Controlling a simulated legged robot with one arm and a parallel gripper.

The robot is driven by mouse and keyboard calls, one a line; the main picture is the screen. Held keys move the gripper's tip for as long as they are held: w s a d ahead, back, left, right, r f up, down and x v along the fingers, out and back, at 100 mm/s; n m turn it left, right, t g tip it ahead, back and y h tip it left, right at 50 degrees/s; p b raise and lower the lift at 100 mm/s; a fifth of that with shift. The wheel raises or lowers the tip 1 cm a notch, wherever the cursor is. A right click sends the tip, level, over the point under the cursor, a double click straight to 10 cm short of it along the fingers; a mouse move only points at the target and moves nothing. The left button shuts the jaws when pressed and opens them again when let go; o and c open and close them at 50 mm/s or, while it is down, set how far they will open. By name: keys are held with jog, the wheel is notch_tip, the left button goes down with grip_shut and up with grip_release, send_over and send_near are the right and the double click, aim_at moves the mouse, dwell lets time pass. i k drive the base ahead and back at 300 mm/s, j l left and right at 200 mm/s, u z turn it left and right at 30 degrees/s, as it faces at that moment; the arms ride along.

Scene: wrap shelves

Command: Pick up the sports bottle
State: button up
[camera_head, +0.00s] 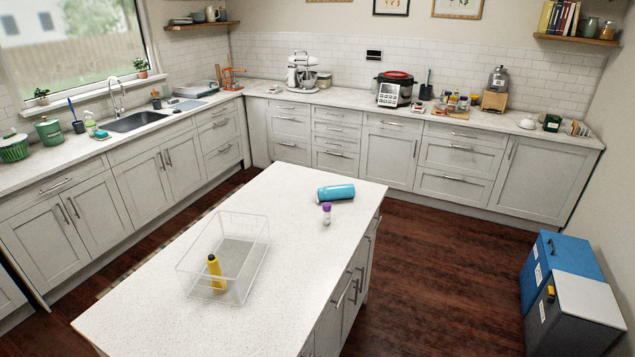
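A blue bottle (336,192) lies on its side near the far right corner of the white island counter (160,310). It looks like the sports bottle. Its long side runs roughly left to right in the picture. A small white bottle with a purple cap (326,215) stands just in front of it. A yellow bottle (216,272) stands inside a clear, open-topped bin (255,262) on the near half of the island. My gripper is not in view.
Dark wooden floor (440,290) is clear to the right of the island. Blue and grey bins (560,265) stand at the right wall. Cabinets with a sink (138,121) line the left wall. A cooker (394,90) and a mixer (302,72) stand on the back counter.

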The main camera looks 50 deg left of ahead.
aim_at(343, 192)
jog(key=i+u, duration=0.4)
jog(key=i, duration=0.5)
jog(key=i+l+u, duration=0.15)
jog(key=i+u, duration=0.2)
jog(key=i, duration=0.55)
jog(key=i+j+u, duration=0.2)
jog(key=u, duration=0.25)
jog(key=i+u, duration=0.75)
jog(key=u, duration=0.15)
jog(key=i+l+u, duration=0.15)
jog(key=i+u, duration=0.15)
jog(key=u, duration=0.15)
